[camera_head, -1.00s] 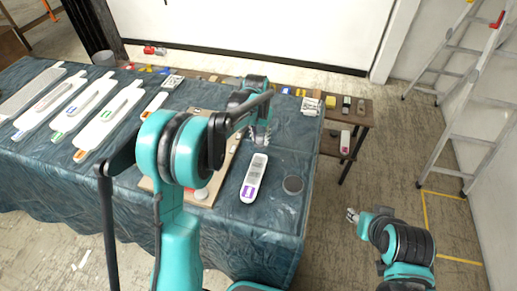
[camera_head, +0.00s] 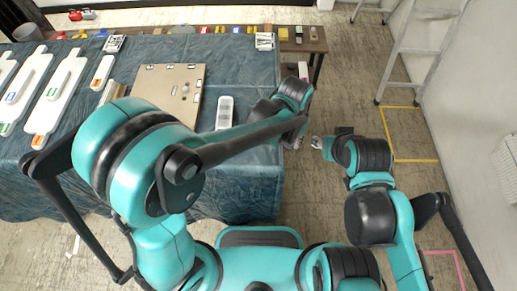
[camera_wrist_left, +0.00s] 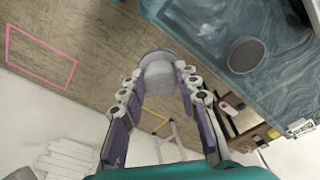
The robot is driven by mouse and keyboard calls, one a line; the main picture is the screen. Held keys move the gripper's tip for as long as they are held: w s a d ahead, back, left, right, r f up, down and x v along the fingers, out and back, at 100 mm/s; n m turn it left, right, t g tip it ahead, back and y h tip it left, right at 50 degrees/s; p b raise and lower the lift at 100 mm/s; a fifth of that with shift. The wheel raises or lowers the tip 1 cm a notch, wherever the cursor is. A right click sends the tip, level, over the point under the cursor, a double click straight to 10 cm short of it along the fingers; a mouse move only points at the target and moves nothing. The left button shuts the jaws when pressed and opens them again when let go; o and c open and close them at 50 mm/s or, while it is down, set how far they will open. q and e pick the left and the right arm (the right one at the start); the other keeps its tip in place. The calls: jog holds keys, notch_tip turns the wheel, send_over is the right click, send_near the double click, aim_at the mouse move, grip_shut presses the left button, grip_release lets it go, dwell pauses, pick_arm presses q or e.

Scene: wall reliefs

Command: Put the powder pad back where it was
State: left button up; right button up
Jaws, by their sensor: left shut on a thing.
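A round, pale grey pad (camera_wrist_left: 158,75), which I take to be the powder pad, is between the fingertips of my left gripper (camera_wrist_left: 159,88) in the left wrist view. The fingers are shut on its sides. In the head view my left gripper (camera_head: 292,141) is just past the table's right edge, over the floor, and my arm hides the pad. A dark grey disc (camera_wrist_left: 245,55) lies on the blue table cloth (camera_wrist_left: 205,20) in the left wrist view. My right gripper (camera_head: 319,143) is off the table at the right; its finger gap is too small to judge.
On the table are a board (camera_head: 178,88), a white device (camera_head: 224,112) and several white relief panels (camera_head: 60,90) at left. A low wooden shelf (camera_head: 300,45) with small items stands behind. A ladder (camera_head: 420,50) is at the right. Open floor lies right of the table.

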pick_arm(q)
jog(key=shift+s+f, duration=0.2)
jog(key=shift+s, duration=0.1)
jog(key=w+a+f+b, duration=0.1)
jog(key=a+f, duration=0.1)
jog(key=a, duration=0.1)
jog(key=w+a+f+b, duration=0.1)
jog(key=w+a+f, duration=0.1)
jog(key=a, duration=0.1)
jog(key=w+a+f+b, duration=0.1)
jog(key=w+a+f, duration=0.1)
jog(key=a+f, duration=0.1)
jog(key=shift+a+b, duration=0.4)
jog(key=shift+a, duration=0.1)
jog(key=shift+f+b, duration=0.9)
jog(key=shift+f, duration=0.95)
jog(key=shift+f, duration=0.15)
jog(key=o, duration=1.1)
